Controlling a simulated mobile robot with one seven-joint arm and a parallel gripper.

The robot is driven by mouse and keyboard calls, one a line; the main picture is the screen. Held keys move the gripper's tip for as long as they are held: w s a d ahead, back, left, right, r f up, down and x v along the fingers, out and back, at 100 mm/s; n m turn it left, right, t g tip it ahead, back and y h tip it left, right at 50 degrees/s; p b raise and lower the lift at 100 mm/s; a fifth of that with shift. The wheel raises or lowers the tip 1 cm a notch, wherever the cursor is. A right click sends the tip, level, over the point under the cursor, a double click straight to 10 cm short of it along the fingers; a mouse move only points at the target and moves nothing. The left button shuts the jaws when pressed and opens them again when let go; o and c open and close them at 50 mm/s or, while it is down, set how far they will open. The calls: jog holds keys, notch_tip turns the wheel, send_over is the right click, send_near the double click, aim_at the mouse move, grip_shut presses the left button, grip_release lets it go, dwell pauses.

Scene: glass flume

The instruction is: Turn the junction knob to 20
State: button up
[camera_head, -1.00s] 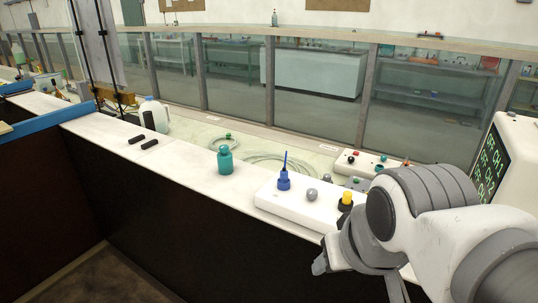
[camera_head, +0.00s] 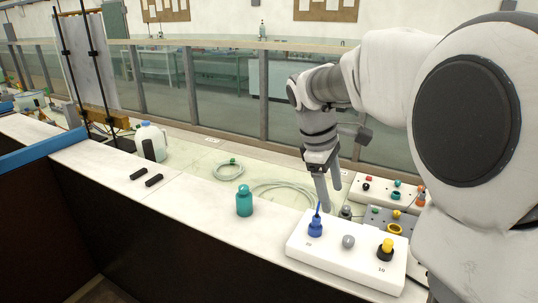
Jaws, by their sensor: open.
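A white junction box (camera_head: 300,246) sits on the counter at lower right. It carries a blue fitting with a thin upright stem (camera_head: 315,229), a round grey knob (camera_head: 348,242) in the middle and a yellow fitting on a black base (camera_head: 385,250). The grey knob's setting is too small to tell. My gripper (camera_head: 330,192) points down with its fingers apart and empty, above and behind the box, touching nothing I can see.
A teal bottle (camera_head: 244,202) stands left of the box. My arm hides the right side.

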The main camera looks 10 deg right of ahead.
jog(key=w+d+f+n+g+p, duration=0.2)
jog(key=w+f+n, duration=0.1)
jog(key=w, duration=0.4)
jog(key=n, duration=0.1)
send_near(349, 238)
jog(key=shift+h, duration=0.4)
jog(key=x, duration=0.8)
jog(key=shift+s+a+f, duration=0.1)
jog(key=shift+a+f, duration=0.1)
jog(key=shift+f, duration=0.2)
grip_shut()
